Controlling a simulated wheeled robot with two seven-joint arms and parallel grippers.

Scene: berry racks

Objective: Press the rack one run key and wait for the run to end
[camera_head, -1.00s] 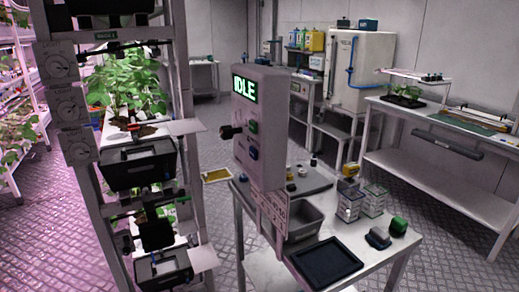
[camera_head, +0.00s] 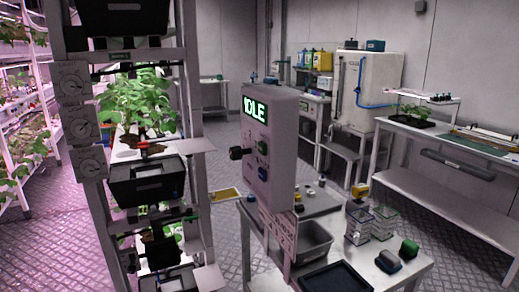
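The rack (camera_head: 190,110) with dials, dark bins and leafy plants stands just left of the panel. Neither of my grippers shows in the view.
The small table (camera_head: 415,262) holds a grey bin (camera_head: 316,238), a dark tray (camera_head: 338,279) and clear boxes (camera_head: 359,222). A long bench (camera_head: 440,197) stands at the right and a white tank (camera_head: 366,88) at the back. Floor between them is open.

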